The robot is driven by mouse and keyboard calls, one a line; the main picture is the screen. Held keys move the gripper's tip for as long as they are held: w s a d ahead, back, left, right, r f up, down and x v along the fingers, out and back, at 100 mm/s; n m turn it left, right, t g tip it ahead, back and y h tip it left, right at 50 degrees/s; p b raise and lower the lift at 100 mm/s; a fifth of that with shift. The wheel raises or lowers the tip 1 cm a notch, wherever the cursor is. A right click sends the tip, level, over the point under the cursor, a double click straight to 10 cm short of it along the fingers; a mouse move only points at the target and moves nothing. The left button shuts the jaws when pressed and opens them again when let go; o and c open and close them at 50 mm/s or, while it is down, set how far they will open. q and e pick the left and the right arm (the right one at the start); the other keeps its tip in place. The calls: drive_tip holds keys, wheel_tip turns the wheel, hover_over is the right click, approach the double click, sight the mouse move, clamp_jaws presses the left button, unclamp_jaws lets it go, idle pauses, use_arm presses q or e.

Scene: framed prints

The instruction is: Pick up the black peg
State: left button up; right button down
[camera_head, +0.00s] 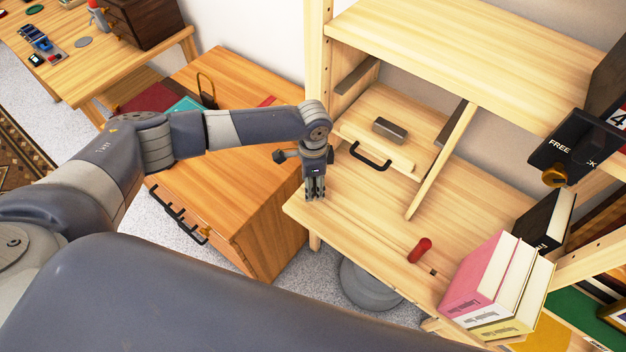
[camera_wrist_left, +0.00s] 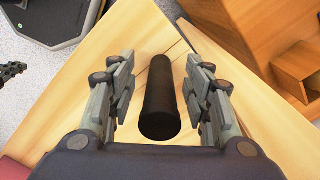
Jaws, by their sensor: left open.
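The black peg (camera_wrist_left: 160,95) is a plain dark cylinder in the left wrist view, on the pale wooden shelf board (camera_wrist_left: 110,50) near its corner. It lies between the two fingers of my left gripper (camera_head: 315,194), with a gap on both sides. The near, rounded end of the peg points toward the wrist camera; I cannot tell for sure whether it stands upright. My left gripper is open and points down over the front left corner of the shelf. In the head view the gripper hides the peg. My right gripper is not in view.
A red cylinder (camera_head: 420,250) lies on the shelf near several books (camera_head: 490,287). Behind the gripper is a wooden drawer with a black handle (camera_head: 370,154). An orange-brown cabinet (camera_head: 245,195) stands to the left. A slanted wooden strip (camera_head: 440,160) stands farther right.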

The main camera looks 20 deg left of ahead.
use_arm(q)
clamp_jaws()
drive_tip(key=shift+w+r+b, duration=0.1)
drive_tip(key=shift+r+b, duration=0.25)
drive_tip(key=shift+r, duration=0.5)
drive_tip(key=shift+s+d+r+b, duration=0.15)
drive_tip(key=shift+s+r+b, duration=0.3)
drive_tip(key=shift+r, duration=0.45)
drive_tip(key=s+d+r+b, duration=0.1)
drive_tip(key=s+d, duration=0.1)
drive_tip(key=s, duration=0.5)
drive_tip(key=s+d+r+b, duration=0.1)
drive_tip(key=s+d, duration=0.2)
drive_tip(key=s, duration=0.5)
drive_tip(key=w+a+r+n, duration=0.3)
drive_tip(key=r+n, duration=0.3)
drive_tip(key=r, duration=0.4)
drive_tip(key=w+a+r+n, duration=0.3)
drive_tip(key=a+r+n, duration=0.3)
drive_tip(key=r, duration=0.4)
drive_tip(key=shift+w+a+n, duration=0.15)
drive_tip(key=shift+a+n, duration=0.15)
drive_tip(key=shift+n, duration=0.2)
